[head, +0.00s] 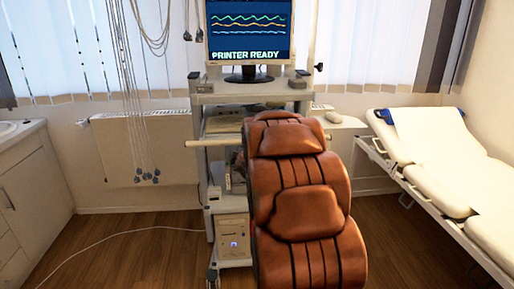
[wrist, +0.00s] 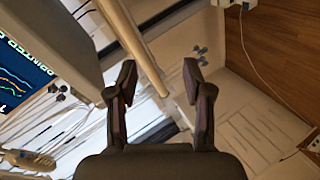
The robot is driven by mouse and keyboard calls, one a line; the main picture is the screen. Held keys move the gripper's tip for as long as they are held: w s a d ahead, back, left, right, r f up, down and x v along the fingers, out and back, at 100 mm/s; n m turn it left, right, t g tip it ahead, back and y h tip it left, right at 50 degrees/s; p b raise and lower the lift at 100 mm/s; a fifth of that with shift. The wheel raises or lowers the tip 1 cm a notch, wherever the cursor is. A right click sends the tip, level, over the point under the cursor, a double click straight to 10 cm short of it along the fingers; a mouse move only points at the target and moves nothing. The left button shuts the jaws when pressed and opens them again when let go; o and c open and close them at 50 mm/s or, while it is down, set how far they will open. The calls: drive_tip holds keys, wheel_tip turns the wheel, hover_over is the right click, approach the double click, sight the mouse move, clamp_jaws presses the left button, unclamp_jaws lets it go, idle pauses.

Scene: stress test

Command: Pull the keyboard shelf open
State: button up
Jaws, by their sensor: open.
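A cart with a monitor stands at the window in the head view. Its keyboard shelf (head: 213,143) shows as a long pale front edge below the upper deck, sticking out to the left of the cart; its right part is hidden behind the brown chair. My gripper (wrist: 160,73) is open and empty in the wrist view. A pale bar (wrist: 143,50), which looks like the shelf's front edge, runs from the top into the gap between the fingertips. Whether a finger touches it I cannot tell. My gripper is not visible in the head view.
The brown padded chair (head: 305,190) stands close in front of the cart. The monitor (head: 249,33) is on the cart's top; it also shows tilted in the wrist view (wrist: 20,75). Cables (head: 130,90) hang at left. A white couch (head: 440,170) is at right. Floor at left is mostly free.

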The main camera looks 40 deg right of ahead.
drive_tip(key=d+f+n+t+y+b, duration=0.15)
drive_tip(key=d+n+t+b, duration=0.25)
drive_tip(key=d+n+t, duration=0.7)
drive_tip(key=shift+w+d+r+m+g+p, duration=0.1)
drive_tip(key=shift+w+d+m+g+p, duration=0.1)
drive_tip(key=shift+w+d+m+g, duration=0.8)
drive_tip(key=shift+w+d+r+g+p, duration=0.2)
drive_tip(key=shift+w+d, duration=0.35)
drive_tip(key=shift+w, duration=1.05)
drive_tip(key=shift+w+d+f+m+g+p, duration=0.1)
drive_tip(key=shift+w+d+m+g+p, duration=0.15)
drive_tip(key=shift+w+d+m+g, duration=0.75)
drive_tip(key=shift+w+a+n+t, duration=0.2)
drive_tip(key=shift+w+n+t, duration=0.1)
drive_tip(key=shift+n+t, duration=0.2)
clamp_jaws()
